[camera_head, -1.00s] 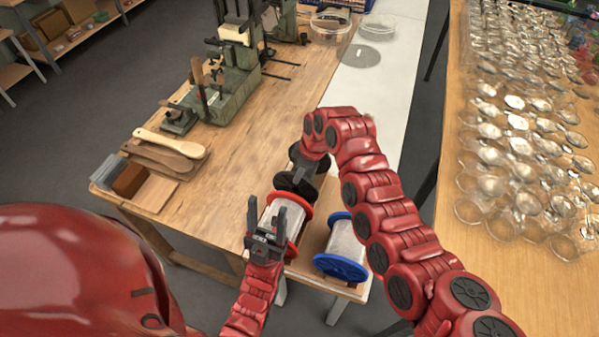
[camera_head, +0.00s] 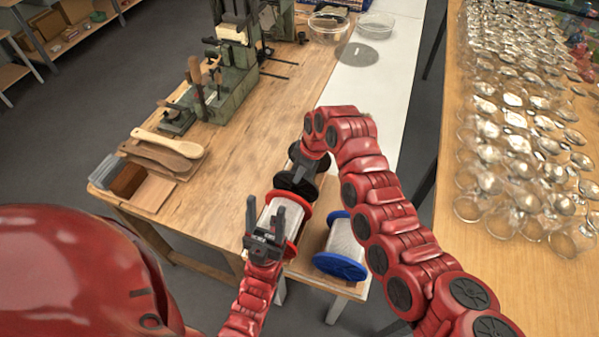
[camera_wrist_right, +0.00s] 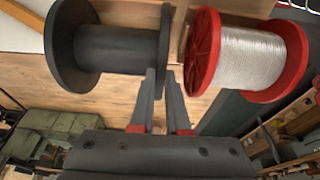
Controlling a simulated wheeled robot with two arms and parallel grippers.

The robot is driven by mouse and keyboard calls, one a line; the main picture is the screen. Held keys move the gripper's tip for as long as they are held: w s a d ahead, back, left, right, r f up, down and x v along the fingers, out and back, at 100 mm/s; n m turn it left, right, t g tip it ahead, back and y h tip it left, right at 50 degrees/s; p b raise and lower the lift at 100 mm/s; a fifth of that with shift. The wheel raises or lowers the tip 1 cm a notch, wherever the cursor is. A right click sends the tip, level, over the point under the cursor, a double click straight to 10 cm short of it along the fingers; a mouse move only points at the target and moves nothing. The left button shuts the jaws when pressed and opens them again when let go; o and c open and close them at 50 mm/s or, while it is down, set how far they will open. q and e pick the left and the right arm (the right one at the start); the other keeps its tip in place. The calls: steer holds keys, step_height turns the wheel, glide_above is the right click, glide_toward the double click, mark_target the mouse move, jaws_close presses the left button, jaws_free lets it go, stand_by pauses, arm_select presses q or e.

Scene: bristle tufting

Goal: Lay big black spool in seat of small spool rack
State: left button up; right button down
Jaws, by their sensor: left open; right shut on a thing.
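The big black spool (camera_head: 296,184) lies at the left rear end of the small wooden spool rack (camera_head: 310,243), close behind the red-flanged spool. In the right wrist view the black spool (camera_wrist_right: 118,48) shows its barrel and both flanges. My right gripper (camera_head: 303,160) is over it from above, and in the wrist view its fingers (camera_wrist_right: 160,85) are closed on the flange nearest the red spool. Whether the spool rests fully in a seat is hidden. My left gripper (camera_head: 265,208) is open and empty in front of the red-flanged spool.
The red-flanged spool (camera_head: 283,218) with white line is beside the black one; it also shows in the wrist view (camera_wrist_right: 250,55). A blue-flanged spool (camera_head: 342,248) sits to the right.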

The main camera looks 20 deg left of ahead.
steer(key=shift+f+b, duration=0.55)
steer(key=shift+b, duration=0.05)
stand_by(0.6)
steer(key=shift+c, duration=2.1)
jaws_free()
steer(key=shift+r, duration=0.1)
steer(key=shift+r, duration=3.4)
